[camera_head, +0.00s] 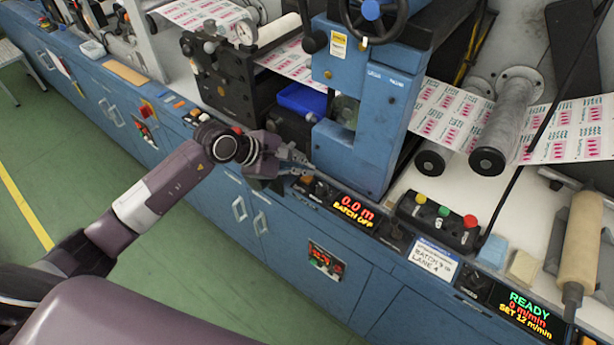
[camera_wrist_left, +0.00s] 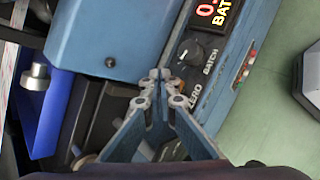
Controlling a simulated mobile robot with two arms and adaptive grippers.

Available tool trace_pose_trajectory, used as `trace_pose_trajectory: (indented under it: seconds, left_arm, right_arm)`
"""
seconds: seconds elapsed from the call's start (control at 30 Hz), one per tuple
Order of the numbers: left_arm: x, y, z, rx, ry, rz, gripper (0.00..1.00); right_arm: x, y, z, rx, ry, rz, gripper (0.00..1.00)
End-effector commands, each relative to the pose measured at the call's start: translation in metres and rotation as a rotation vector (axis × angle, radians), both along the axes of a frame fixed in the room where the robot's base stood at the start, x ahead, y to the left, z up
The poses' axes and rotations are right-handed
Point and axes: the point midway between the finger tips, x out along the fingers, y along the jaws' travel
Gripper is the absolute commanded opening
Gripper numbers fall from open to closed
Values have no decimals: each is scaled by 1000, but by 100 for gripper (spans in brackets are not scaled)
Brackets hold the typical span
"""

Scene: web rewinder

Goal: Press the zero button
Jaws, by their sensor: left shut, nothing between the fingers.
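My left gripper (camera_head: 310,166) is over the front ledge of the blue machine, left of the counter display (camera_head: 354,208), which reads 0.0 m and BATCH OFF. In the left wrist view its two fingers (camera_wrist_left: 160,76) meet at the tips, shut and empty. The ZERO label (camera_wrist_left: 194,97) shows right beside the right finger. A dark knob (camera_wrist_left: 189,52) marked BATCH lies just past the tips. My right gripper is not in view.
A blue upright housing (camera_head: 365,115) stands right behind the ledge, close to the gripper. A blue bin (camera_head: 302,99) is behind. To the right are a box with green, yellow and red buttons (camera_head: 438,222) and a READY display (camera_head: 525,312). The green floor (camera_head: 195,265) in front is open.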

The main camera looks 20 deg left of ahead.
Motion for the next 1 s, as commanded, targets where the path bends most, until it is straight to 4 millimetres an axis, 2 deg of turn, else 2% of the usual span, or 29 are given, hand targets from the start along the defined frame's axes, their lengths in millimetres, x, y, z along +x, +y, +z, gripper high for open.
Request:
trace_pose_trajectory:
  seconds: [0.53, 1.0]
  left_arm:
    - [0, 0, 48, 0, -1, 0, 0]
    - [0, 0, 50, 0, 0, 0, 0]
  right_arm:
    - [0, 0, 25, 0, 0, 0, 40]
    - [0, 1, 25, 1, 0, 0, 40]
